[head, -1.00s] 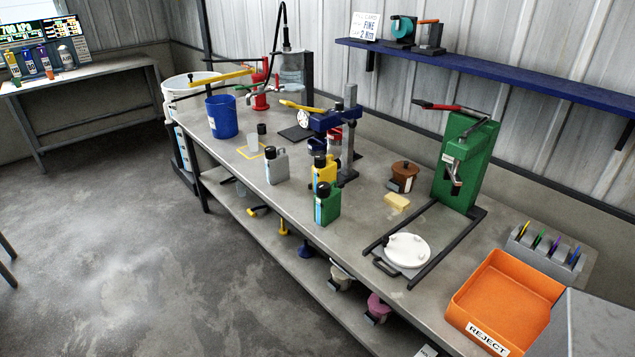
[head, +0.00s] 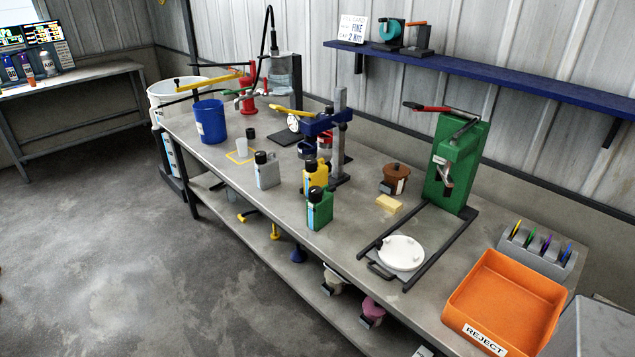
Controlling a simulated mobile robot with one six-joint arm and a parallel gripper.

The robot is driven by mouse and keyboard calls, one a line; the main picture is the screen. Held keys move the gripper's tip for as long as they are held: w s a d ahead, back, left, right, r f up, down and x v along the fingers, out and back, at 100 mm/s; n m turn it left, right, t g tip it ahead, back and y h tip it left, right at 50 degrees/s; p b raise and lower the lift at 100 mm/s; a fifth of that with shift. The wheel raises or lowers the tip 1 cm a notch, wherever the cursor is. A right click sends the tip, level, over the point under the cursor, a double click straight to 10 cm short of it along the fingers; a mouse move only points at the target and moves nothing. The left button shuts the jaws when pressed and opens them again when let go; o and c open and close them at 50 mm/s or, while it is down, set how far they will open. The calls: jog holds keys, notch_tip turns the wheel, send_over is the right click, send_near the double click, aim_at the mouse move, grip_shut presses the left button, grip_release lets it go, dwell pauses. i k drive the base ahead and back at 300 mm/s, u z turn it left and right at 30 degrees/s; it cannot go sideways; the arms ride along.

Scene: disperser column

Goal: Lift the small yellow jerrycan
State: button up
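The small yellow jerrycan (head: 315,177) stands upright on the grey workbench (head: 233,192), with a dark cap on top. A green jerrycan (head: 319,211) with a dark cap stands just in front of it and hides its lower part. A grey jerrycan (head: 267,172) stands to its left, apart from it. A blue and grey stand (head: 338,140) rises close behind the yellow jerrycan. My gripper does not show in the head view.
A blue bucket (head: 210,122) stands at the bench's far left. A green press (head: 451,165), a white round lid (head: 402,252), a yellow sponge (head: 389,203) and an orange reject tray (head: 506,301) are to the right. The floor (head: 110,255) in front is clear.

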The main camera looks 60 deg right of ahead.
aim_at(319, 177)
jog(key=i, duration=0.85)
jog(key=u, duration=0.05)
